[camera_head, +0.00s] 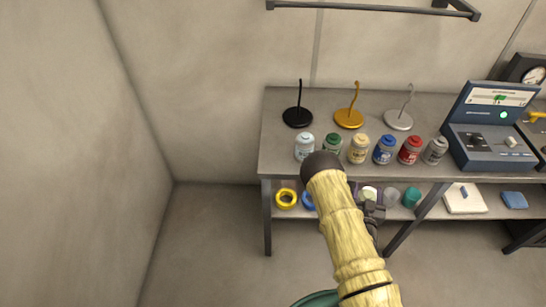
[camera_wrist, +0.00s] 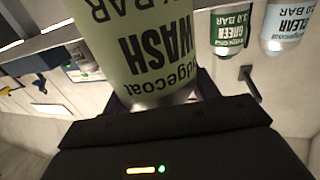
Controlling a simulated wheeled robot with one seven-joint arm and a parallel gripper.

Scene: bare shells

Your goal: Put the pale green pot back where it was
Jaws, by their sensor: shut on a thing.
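The pale green pot (camera_wrist: 140,45) fills the top middle of the wrist view, with dark lettering reading WASH, upside down in that picture. My gripper (camera_wrist: 155,100) is shut on its end nearest the camera; the fingers are mostly hidden. In the head view my gripper (camera_head: 370,205) is in front of the bench's lower shelf, partly behind my arm. A small pale patch of the pot (camera_head: 369,192) shows there. I cannot tell from these views whether the pot touches anything.
On the bench top (camera_head: 280,165) several pots stand in a front row, including a clear-labelled one (camera_head: 304,147) and a green one (camera_head: 332,145). Three hooked stands are behind. A blue device (camera_head: 490,145) is right. The lower shelf holds a yellow ring (camera_head: 286,198) and teal pot (camera_head: 411,197).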

